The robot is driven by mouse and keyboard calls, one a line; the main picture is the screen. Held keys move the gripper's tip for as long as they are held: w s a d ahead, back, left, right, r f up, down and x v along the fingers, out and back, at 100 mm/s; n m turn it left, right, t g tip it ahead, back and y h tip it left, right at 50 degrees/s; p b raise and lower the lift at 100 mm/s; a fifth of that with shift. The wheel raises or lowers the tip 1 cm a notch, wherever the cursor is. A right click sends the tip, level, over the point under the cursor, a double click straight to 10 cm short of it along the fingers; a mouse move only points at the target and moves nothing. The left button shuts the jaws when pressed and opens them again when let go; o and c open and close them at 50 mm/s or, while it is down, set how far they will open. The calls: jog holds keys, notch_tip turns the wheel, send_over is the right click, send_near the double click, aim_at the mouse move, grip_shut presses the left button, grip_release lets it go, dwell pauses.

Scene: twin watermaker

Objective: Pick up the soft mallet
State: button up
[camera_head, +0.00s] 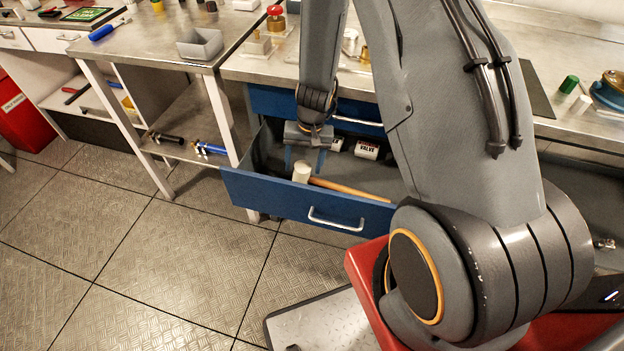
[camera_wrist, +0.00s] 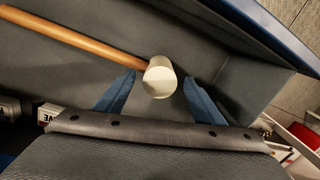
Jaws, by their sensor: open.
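The soft mallet has a white cylindrical head (camera_head: 302,172) and a wooden handle (camera_head: 350,189). It lies in the open blue drawer (camera_head: 290,203), near the drawer's front panel. In the wrist view the white head (camera_wrist: 160,77) shows between and just beyond the two blue fingertips, and the handle (camera_wrist: 85,36) runs to the upper left. My gripper (camera_head: 305,160) points down into the drawer above or beside the head. Its fingers (camera_wrist: 160,88) are apart, with the head not clamped. I cannot tell how much height separates them from the head.
White boxes marked "valve" (camera_head: 367,149) lie at the back of the drawer. The drawer's front and side walls stand close around my gripper. A metal worktop (camera_head: 255,70) is above and behind. A side table (camera_head: 150,45) stands at left, with open floor in front.

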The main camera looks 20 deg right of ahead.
jog(key=shift+c, duration=0.3)
grip_shut()
notch_tip(320, 180, up, 10)
dwell(0.7)
jog(key=c, duration=0.6)
grip_release()
grip_shut()
